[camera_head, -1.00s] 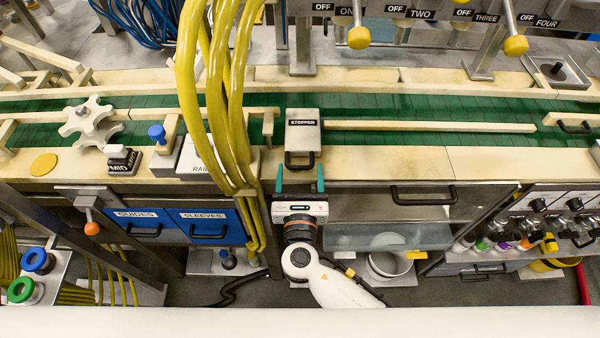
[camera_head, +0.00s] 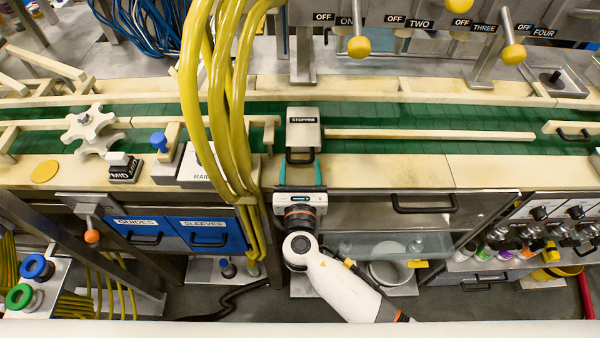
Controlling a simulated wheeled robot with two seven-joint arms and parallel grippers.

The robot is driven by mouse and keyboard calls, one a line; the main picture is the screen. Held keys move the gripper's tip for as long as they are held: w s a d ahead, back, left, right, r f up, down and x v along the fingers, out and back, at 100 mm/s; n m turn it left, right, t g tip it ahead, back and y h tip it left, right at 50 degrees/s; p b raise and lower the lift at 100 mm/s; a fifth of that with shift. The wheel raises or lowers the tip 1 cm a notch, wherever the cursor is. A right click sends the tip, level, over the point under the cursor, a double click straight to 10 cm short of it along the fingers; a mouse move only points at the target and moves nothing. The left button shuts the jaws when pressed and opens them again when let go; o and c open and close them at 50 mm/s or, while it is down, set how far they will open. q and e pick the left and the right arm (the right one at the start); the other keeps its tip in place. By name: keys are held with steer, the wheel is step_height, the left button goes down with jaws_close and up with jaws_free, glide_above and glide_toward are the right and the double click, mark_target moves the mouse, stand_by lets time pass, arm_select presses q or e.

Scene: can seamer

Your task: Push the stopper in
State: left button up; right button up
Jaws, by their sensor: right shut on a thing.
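The stopper (camera_head: 304,131) is a pale block with a black "STOPPER" label and a dark handle (camera_head: 300,156) on its near side. It sits at the near edge of the green conveyor (camera_head: 400,112), its far part over the belt. My right gripper (camera_head: 300,168) comes from below with teal fingers, one on each side of the handle. It is shut on the handle; the exact contact is small in the picture. My left gripper is not in view.
Thick yellow hoses (camera_head: 225,90) hang just left of the stopper. A pale guide rail (camera_head: 430,135) runs right from it along the belt. A star knob (camera_head: 90,130) and blue-topped knob (camera_head: 158,141) stand left. Drawers (camera_head: 180,230) lie below.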

steer(key=o, duration=1.1)
steer(key=shift+w+d+r, duration=0.1)
steer(key=shift+r, duration=0.05)
steer(key=shift+w, duration=0.15)
steer(key=s+b, duration=0.2)
steer(key=s, duration=1)
steer(key=shift+f, duration=0.2)
